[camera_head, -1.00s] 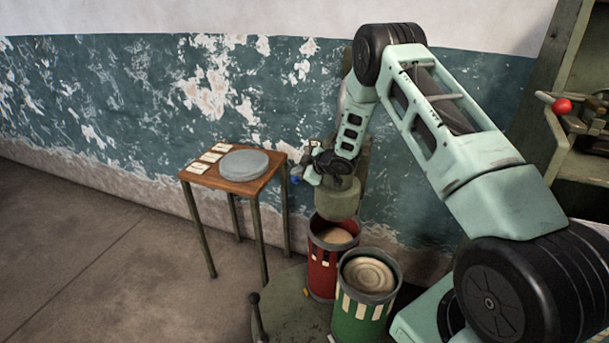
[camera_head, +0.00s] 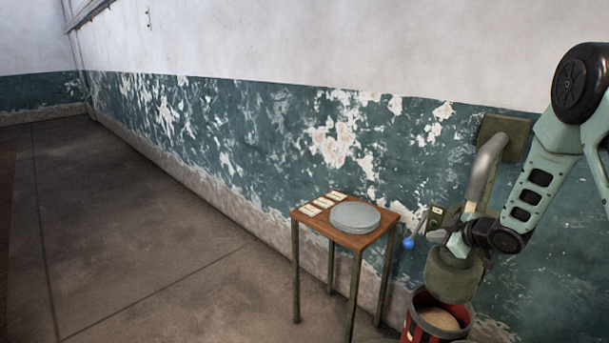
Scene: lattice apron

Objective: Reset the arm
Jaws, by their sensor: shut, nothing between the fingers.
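My arm comes in from the right edge, bent at a black joint, with its pale green forearm slanting down to the left. My gripper (camera_head: 440,237) is at its lower end, small in view, shut and empty. It appears in front of a dull green machine with a round lower housing (camera_head: 452,276). A blue ball knob (camera_head: 408,243) shows just left of the gripper; I cannot tell whether they touch. The fingertips are hard to make out against the machine.
A small wooden table (camera_head: 352,239) holds a grey round disc (camera_head: 355,217) and several pale cards (camera_head: 323,204), left of the gripper. A red drum (camera_head: 437,319) stands below the housing. A peeling wall (camera_head: 250,150) runs behind. The floor (camera_head: 150,250) at left is clear.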

